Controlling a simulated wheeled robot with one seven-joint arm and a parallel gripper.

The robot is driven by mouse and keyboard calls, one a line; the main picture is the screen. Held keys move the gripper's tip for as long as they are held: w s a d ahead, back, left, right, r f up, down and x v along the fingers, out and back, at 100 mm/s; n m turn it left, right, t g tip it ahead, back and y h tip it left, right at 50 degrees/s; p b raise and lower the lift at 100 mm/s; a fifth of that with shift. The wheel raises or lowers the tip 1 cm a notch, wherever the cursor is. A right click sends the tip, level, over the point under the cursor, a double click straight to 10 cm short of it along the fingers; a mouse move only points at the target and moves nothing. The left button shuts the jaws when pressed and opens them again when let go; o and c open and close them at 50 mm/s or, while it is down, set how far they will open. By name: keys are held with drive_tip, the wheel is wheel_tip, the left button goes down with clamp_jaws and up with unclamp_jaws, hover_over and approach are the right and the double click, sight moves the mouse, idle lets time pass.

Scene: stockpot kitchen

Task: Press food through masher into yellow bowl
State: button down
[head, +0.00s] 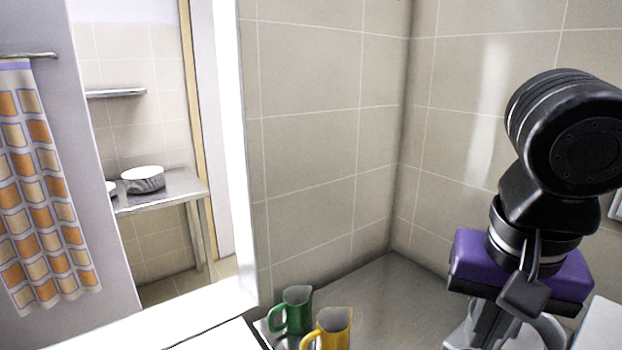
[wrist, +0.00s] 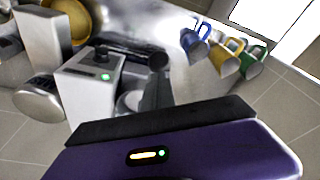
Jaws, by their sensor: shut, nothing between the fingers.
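My gripper (head: 520,268), with a purple body, hangs at the right of the head view over the counter. Its purple body also fills the bottom of the wrist view (wrist: 190,150). It is shut and empty; its fingertips are not clearly seen. Just beyond it in the wrist view is a white and black appliance (wrist: 88,88) with a green light, perhaps the masher. Part of a grey-white device shows under my gripper in the head view. A yellow round vessel (wrist: 78,18), perhaps the yellow bowl, is at the wrist view's top left, partly hidden. No food can be made out.
A green jug (head: 297,310) and a yellow jug (head: 333,328) stand at the counter's left edge; a blue jug (wrist: 194,40) is near them. A white block (wrist: 42,40) and a grey cylinder (wrist: 38,105) flank the appliance. Tiled walls (head: 310,130) close off the corner.

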drive_tip(key=shift+r+p, duration=1.6)
drive_tip(key=shift+r, duration=0.55)
drive_tip(key=shift+f, duration=0.1)
